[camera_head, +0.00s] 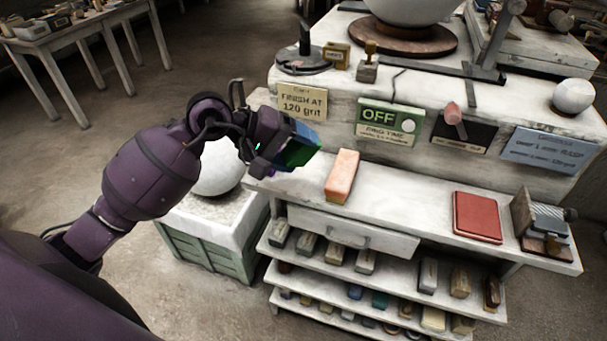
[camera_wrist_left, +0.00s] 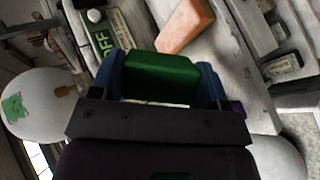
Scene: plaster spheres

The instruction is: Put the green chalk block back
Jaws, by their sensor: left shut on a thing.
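My left gripper (camera_head: 292,147) is in the head view, raised above the left end of the white workbench shelf. It is shut on the green chalk block (camera_head: 301,152), holding it clear of the shelf. In the left wrist view the green block (camera_wrist_left: 161,75) sits between the two blue-grey fingers of the left gripper (camera_wrist_left: 165,80). Part of the block is hidden by the gripper. My right gripper does not show.
An orange block (camera_head: 342,176) lies on the shelf just right of my left gripper. A red pad (camera_head: 477,217) and a small metal device (camera_head: 541,226) are further right. Below are a drawer (camera_head: 352,231) and racks of small blocks (camera_head: 366,261). A white sphere (camera_head: 217,168) stands behind my arm.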

